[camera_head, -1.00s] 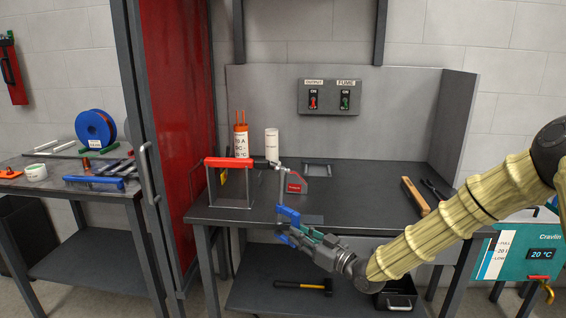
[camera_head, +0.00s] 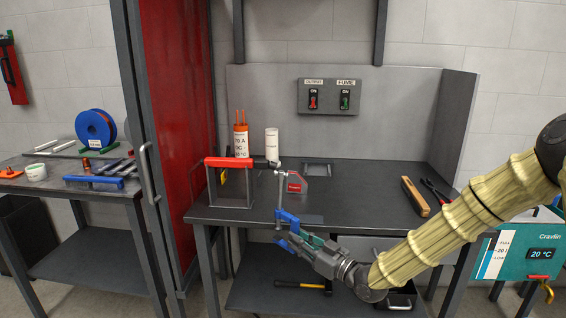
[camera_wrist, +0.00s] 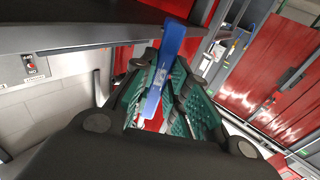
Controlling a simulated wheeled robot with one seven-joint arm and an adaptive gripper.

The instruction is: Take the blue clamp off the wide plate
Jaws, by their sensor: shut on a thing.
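The blue clamp (camera_head: 287,217) is at the front edge of the workbench, with a thin grey bar rising above its blue part. My gripper (camera_head: 291,234) is shut on the clamp from the front, just below the bench-top level. In the wrist view the clamp's blue part (camera_wrist: 164,72) stands between the teal fingers of my gripper (camera_wrist: 172,90). A flat dark plate (camera_head: 311,219) lies at the bench's front edge, just right of the clamp. I cannot tell whether the clamp still touches it.
A red-topped frame (camera_head: 229,162) stands left of the clamp, and a red-and-grey block (camera_head: 294,184) stands behind it. A wooden-handled tool (camera_head: 415,196) lies at the right of the bench (camera_head: 355,205). The lower shelf holds a hammer (camera_head: 302,285).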

